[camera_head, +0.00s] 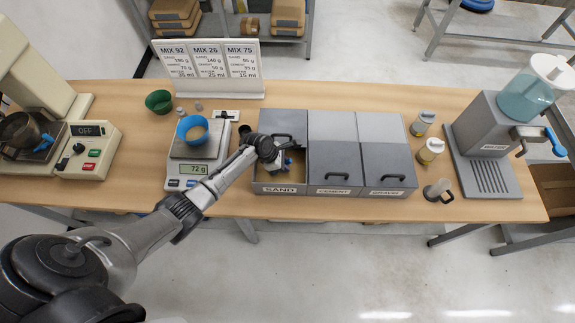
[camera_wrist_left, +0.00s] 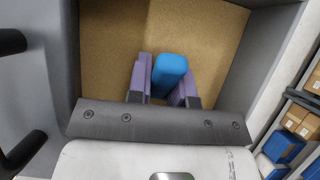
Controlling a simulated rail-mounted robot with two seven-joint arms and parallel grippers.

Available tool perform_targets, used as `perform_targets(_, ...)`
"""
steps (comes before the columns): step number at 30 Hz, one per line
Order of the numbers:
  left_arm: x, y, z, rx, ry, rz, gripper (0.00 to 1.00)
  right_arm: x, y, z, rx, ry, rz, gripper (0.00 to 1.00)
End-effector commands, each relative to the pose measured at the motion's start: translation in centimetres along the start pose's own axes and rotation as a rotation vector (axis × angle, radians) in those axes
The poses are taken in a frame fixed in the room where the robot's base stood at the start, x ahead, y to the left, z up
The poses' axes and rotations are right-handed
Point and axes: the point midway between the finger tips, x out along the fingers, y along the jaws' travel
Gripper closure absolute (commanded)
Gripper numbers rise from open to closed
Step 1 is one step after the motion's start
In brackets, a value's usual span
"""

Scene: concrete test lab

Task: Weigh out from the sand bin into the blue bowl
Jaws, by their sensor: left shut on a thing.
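The blue bowl (camera_head: 193,129) stands on the scale (camera_head: 198,145), whose display (camera_head: 197,169) reads 72 g. The sand bin (camera_head: 278,188), labelled SAND, is open at the front. My left gripper (camera_head: 284,162) is inside this opening. It is shut on a blue handle (camera_wrist_left: 169,72). The handle points down toward the tan sand (camera_wrist_left: 110,35); whatever is at its lower end is hidden, so I cannot tell how deep it reaches. My right gripper is in neither view.
The cement bin (camera_head: 334,165) and gravel bin (camera_head: 388,166) are closed, right of the sand bin. A mixer (camera_head: 50,120) is at left, a water dispenser (camera_head: 500,130) at right. Recipe cards (camera_head: 208,62) stand behind.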

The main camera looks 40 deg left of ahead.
Motion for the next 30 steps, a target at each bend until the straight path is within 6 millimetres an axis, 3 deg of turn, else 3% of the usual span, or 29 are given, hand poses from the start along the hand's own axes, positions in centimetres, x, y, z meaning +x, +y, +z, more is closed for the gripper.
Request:
perform_targets(11,-1.2,0.0,-2.3,0.000,0.002,0.001,1.00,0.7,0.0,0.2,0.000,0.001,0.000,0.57)
perform_targets(30,-2.1,0.0,-0.1,0.001,0.163,-0.001,1.00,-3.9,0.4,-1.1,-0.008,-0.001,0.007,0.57)
